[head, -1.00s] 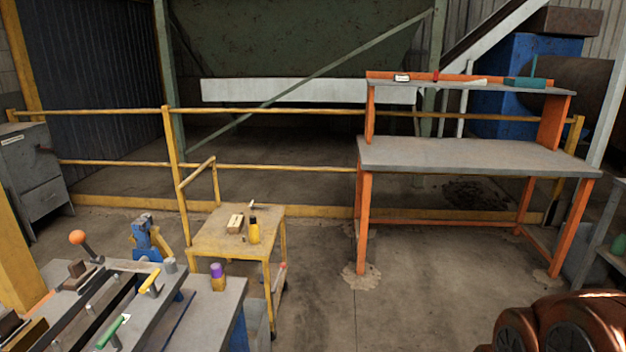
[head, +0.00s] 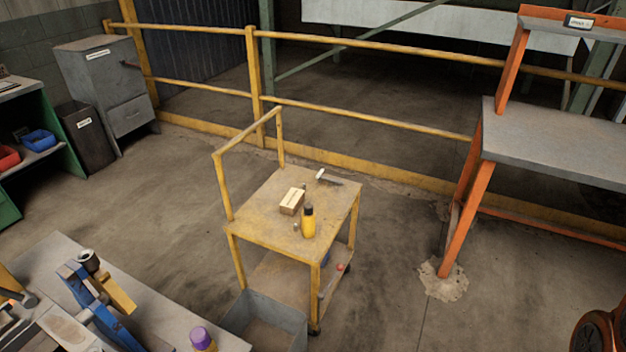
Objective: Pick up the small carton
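A small tan carton (head: 291,201) lies on the top shelf of a yellow cart (head: 262,228), near the middle of that top. A yellow bottle with a black cap (head: 308,222) stands just right of the carton and in front of it. A tool with a pale handle and dark end (head: 327,178) lies behind the carton. A very small object sits by the carton's front edge, too small to name. My gripper is not in view; only an orange-brown part, likely of my arm, shows at the lower right corner.
A workbench with a blue vise (head: 92,300) and a purple-capped bottle (head: 202,339) stands at front left. A grey bin (head: 265,325) sits on the floor before the cart. An orange-legged table (head: 560,145) is at right. Yellow railing (head: 370,118) runs behind. Floor left of the cart is clear.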

